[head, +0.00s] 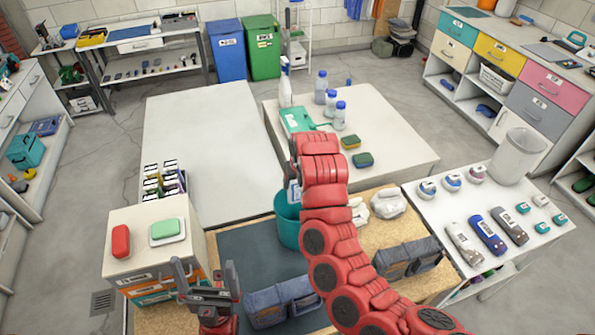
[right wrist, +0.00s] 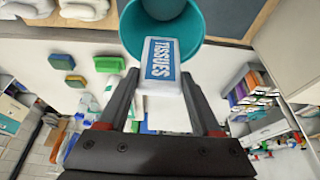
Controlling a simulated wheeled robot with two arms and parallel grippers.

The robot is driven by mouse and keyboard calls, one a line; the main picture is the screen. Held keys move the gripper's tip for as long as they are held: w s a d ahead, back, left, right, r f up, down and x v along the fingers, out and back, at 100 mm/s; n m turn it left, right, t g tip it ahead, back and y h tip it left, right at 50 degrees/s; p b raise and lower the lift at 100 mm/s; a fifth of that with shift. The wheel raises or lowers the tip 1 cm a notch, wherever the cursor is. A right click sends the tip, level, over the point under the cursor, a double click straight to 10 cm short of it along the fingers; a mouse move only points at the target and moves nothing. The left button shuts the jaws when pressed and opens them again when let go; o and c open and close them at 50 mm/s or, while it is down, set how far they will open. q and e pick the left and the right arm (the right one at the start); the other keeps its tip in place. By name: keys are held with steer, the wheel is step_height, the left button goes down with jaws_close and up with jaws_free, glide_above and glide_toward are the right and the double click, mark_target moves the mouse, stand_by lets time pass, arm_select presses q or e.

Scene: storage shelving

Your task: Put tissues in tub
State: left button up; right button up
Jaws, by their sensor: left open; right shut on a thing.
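A white and blue tissues pack (right wrist: 161,62) is held between the fingers of my right gripper (right wrist: 159,80), which is shut on it. In the right wrist view the pack's far end overlaps the opening of the teal tub (right wrist: 218,20). In the head view the tub (head: 287,233) stands on the work surface, partly hidden by my right arm, and the pack (head: 293,192) shows at its rim. I cannot tell how far inside the pack is. My left gripper (head: 204,270) is open and empty at the front left, apart from the tub.
Dark blue fabric bundles (head: 282,302) lie in front of the tub, and more (head: 408,259) lie to the right. A small cabinet (head: 153,250) with a red and a green item stands left. White bundles (head: 388,204) lie right of the tub.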

steer(key=shift+f, duration=1.45)
steer(key=o, duration=1.4)
step_height(320, 180, up, 7)
steer(key=shift+r+b, duration=0.1)
steer(key=shift+b, duration=0.25)
